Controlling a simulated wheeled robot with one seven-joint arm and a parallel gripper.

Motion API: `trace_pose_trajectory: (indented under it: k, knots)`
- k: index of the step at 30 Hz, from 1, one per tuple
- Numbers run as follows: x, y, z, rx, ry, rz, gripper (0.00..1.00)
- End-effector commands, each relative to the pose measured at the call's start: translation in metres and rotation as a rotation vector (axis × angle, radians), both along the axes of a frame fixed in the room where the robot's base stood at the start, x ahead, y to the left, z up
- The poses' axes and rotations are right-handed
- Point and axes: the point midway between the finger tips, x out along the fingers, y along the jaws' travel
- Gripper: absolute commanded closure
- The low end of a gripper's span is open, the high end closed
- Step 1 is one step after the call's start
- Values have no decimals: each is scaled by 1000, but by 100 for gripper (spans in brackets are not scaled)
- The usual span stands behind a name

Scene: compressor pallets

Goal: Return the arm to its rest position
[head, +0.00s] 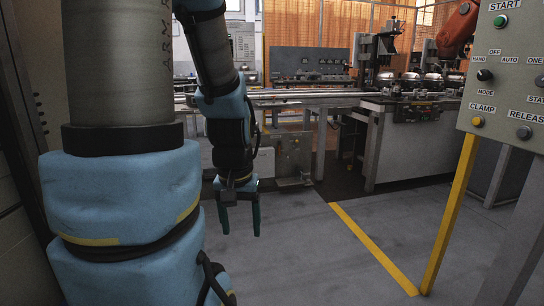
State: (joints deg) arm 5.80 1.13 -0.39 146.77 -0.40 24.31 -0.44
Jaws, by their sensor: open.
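My arm, in grey and blue covers, fills the left of the head view and hangs down in front of the machinery. My gripper (240,226) is at its lower end, pointing down over the grey floor. Its two dark green fingers are apart, with nothing between them. It touches nothing that I can see.
A control panel (508,75) with buttons stands close on the right, beside a yellow post (448,215). A conveyor line (300,95) with machines crosses the back. A yellow line (375,248) marks the floor. The floor (310,265) around my gripper is clear.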

Motion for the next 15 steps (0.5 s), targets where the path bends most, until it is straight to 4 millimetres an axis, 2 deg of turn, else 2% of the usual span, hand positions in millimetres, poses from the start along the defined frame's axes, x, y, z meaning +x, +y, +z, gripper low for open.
trace_pose_trajectory:
  k: [1, 5, 12, 15]
  knots:
    - [0, 0, 23, 0, -1, -1, 29]
    - [1, 0, 58, 0, -2, -3, 29]
    - [1, 0, 134, 0, -3, -5, 29]
    - [1, 0, 160, 1, -3, -5, 29]
